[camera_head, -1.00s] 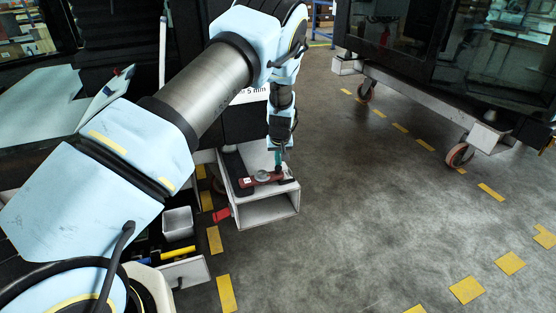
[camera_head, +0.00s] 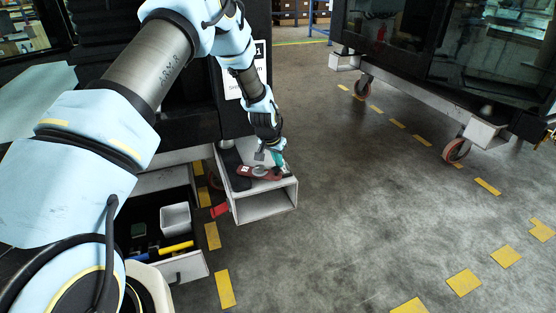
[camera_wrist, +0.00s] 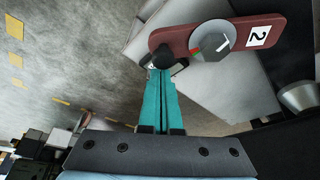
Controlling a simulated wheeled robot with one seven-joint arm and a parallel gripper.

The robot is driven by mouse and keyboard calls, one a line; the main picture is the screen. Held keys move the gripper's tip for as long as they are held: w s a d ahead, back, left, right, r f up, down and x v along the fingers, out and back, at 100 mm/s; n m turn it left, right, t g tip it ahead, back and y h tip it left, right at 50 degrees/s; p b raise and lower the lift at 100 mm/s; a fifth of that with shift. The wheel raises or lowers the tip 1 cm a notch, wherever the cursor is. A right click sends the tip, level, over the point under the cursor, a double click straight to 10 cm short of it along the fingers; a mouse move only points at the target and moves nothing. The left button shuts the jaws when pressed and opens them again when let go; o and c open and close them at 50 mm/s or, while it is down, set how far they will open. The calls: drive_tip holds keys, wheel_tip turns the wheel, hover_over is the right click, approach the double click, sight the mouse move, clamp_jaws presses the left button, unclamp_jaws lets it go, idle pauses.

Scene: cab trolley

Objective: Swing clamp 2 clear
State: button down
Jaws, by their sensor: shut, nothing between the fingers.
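Clamp 2 is a dark red bar (camera_head: 258,173) lying on top of a light grey open-fronted box beam (camera_head: 265,206). In the wrist view the bar (camera_wrist: 268,21) carries a white label "2" (camera_wrist: 258,36) at one end and a grey round knob (camera_wrist: 213,41) with a red and green mark near its middle. A black part (camera_wrist: 162,58) sits at its other end. My gripper (camera_head: 283,163) is at that black end, tilted. In the wrist view its teal fingers (camera_wrist: 160,75) are together and empty, with tips close to the black part; I cannot tell if they touch.
A red piece (camera_head: 219,210) sticks out left of the beam. An open drawer with a grey bin (camera_head: 175,219) and a yellow-handled tool (camera_head: 176,247) lies further left. A wheeled trolley (camera_head: 470,110) stands at right. The floor between is clear.

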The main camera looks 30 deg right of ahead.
drive_tip(key=m, duration=0.1)
drive_tip(key=s+a+m+g, duration=0.1)
drive_tip(key=m, duration=0.1)
drive_tip(key=shift+s+a, duration=0.1)
drive_tip(key=shift+a, duration=0.05)
drive_tip(key=m, duration=0.1)
drive_tip(key=s+a+m+g+p, duration=0.1)
drive_tip(key=m, duration=0.1)
drive_tip(key=shift+a+h, duration=0.3)
drive_tip(key=shift+s+a+m+g, duration=0.3)
drive_tip(key=shift+a+m+g, duration=0.3)
drive_tip(key=shift+m, duration=0.7)
drive_tip(key=shift+a, duration=0.4)
wheel_tip(320, 180, up, 10)
hover_over(279, 177)
drive_tip(key=a, duration=0.4)
drive_tip(key=shift+s+d+p, duration=0.25)
drive_tip(key=shift+s+p, duration=0.05)
drive_tip(key=shift+s, duration=0.1)
